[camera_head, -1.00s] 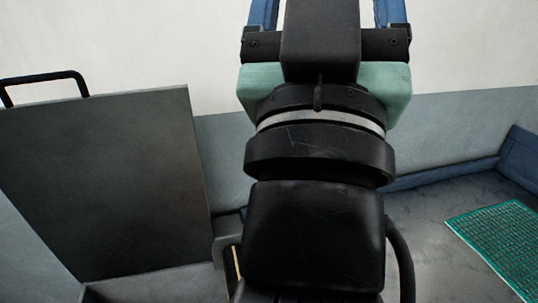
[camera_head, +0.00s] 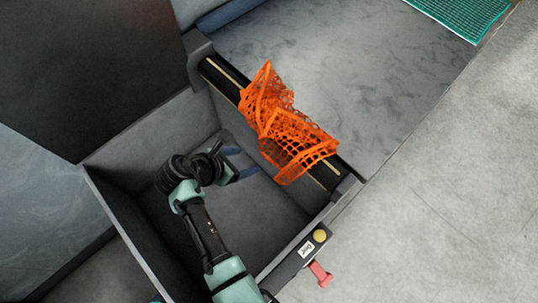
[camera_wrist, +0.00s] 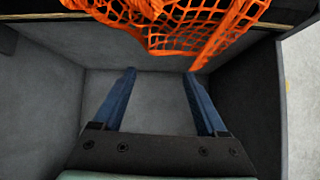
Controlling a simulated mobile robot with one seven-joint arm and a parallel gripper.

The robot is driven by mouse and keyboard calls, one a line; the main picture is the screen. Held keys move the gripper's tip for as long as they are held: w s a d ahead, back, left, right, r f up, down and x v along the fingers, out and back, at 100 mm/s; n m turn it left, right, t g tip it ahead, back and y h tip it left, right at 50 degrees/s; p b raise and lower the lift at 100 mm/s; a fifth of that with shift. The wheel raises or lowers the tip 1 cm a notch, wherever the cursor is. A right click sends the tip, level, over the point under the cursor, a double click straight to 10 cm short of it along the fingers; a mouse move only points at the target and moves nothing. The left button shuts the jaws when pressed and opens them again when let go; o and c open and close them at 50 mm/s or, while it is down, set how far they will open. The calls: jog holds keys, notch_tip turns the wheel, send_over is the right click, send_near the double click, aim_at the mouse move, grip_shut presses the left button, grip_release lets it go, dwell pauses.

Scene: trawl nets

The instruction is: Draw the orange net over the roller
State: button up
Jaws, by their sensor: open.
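The orange net (camera_head: 285,125) lies crumpled across the dark roller (camera_head: 225,82) along the bin's upper right edge in the head view. Part of it hangs down on the bin side, and part lies toward the grey table. My gripper (camera_head: 245,160) is inside the grey bin, below and to the left of the net, open and empty. In the wrist view, the net (camera_wrist: 190,25) hangs at the top of the picture, beyond the blue fingers of my gripper (camera_wrist: 160,78). The fingers are wide apart, with bare bin wall between them and no net.
The grey bin (camera_head: 140,235) has walls around my arm, and a dark raised panel (camera_head: 90,70) stands at upper left. A control box with a yellow button (camera_head: 320,236) and red lever (camera_head: 320,274) sits at the near corner. The grey table (camera_head: 330,60) has a green mat (camera_head: 465,15).

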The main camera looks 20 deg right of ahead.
jog(key=s+b+x, duration=0.1)
jog(key=b+x, duration=0.7)
jog(key=x, duration=0.2)
jog(key=shift+d+f+b, duration=0.25)
jog(key=shift+f+b, duration=0.1)
jog(key=shift+f, duration=0.05)
jog(key=shift+f, duration=0.1)
jog(key=shift+b+x, duration=0.55)
jog(key=shift+x, duration=0.85)
jog(key=shift+s, duration=0.1)
jog(key=shift+c, duration=0.2)
grip_shut()
dwell(0.3)
